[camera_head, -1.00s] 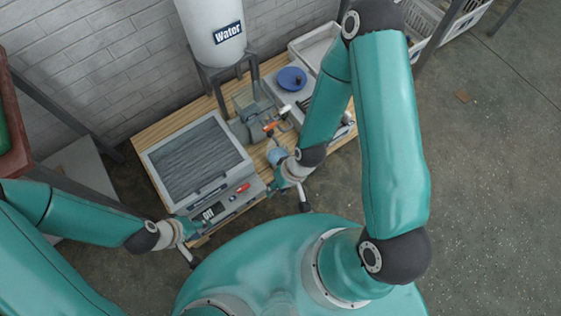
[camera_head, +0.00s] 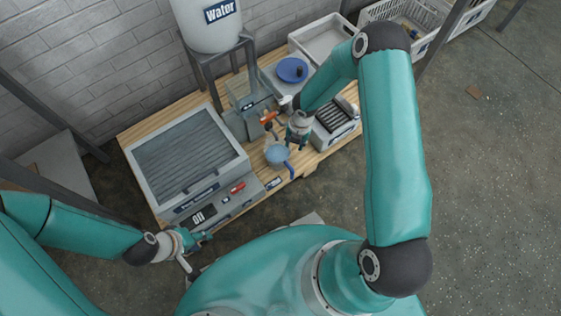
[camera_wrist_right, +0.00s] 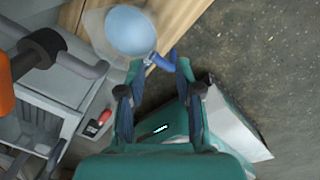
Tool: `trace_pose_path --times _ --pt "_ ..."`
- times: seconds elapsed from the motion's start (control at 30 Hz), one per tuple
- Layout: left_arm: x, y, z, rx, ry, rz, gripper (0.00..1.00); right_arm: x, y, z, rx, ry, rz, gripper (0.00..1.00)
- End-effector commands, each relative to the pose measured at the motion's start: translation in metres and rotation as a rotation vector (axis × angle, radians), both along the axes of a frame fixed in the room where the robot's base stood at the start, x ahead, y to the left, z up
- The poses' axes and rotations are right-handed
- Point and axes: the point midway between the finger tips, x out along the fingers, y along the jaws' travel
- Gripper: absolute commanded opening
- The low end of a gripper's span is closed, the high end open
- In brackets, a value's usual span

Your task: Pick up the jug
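The jug (camera_head: 277,155) is clear with light blue contents and a blue handle. It stands at the front edge of the wooden table. In the right wrist view the jug (camera_wrist_right: 131,31) is at the top, its handle pointing down toward the space between my fingertips. My right gripper (camera_head: 299,137) is just beyond the jug's right side in the head view. In the wrist view the right gripper (camera_wrist_right: 160,68) is open, with nothing clearly held; contact with the handle cannot be told. My left gripper (camera_head: 196,244) is off the table's front left; its fingers are unclear.
A large grey-topped press (camera_head: 188,155) fills the table's left. A Water tank (camera_head: 208,22) stands behind on a frame. A tap with an orange handle (camera_head: 268,117) is behind the jug. A blue plate (camera_head: 292,70) and a slotted rack (camera_head: 336,117) are at the right.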

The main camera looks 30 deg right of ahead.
Motion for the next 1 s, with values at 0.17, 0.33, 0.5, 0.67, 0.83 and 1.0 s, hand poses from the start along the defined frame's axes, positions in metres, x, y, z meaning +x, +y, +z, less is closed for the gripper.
trace_pose_path --times 0.17,0.33,0.5,0.67,0.83,1.0 --pt "0.000 0.000 -0.023 0.000 0.000 0.000 0.40 0.001 0.003 -0.046 0.003 0.003 -0.004 0.34" --pt "0.000 0.000 -0.036 0.000 0.000 0.000 0.40 0.004 0.006 -0.077 0.004 0.001 -0.005 0.34" --pt "0.000 0.000 -0.041 0.000 0.000 0.000 0.40 0.005 0.007 -0.092 0.003 0.000 -0.006 0.34" --pt "0.000 0.000 -0.044 0.000 0.000 0.000 0.40 0.006 0.008 -0.099 0.004 0.001 -0.006 0.34" --pt "0.000 0.000 -0.058 0.000 0.000 0.000 0.40 0.009 0.012 -0.121 0.004 0.001 -0.006 0.34" --pt "0.000 0.000 -0.069 0.000 0.000 0.000 0.40 0.011 0.014 -0.143 0.004 0.001 -0.007 0.34"
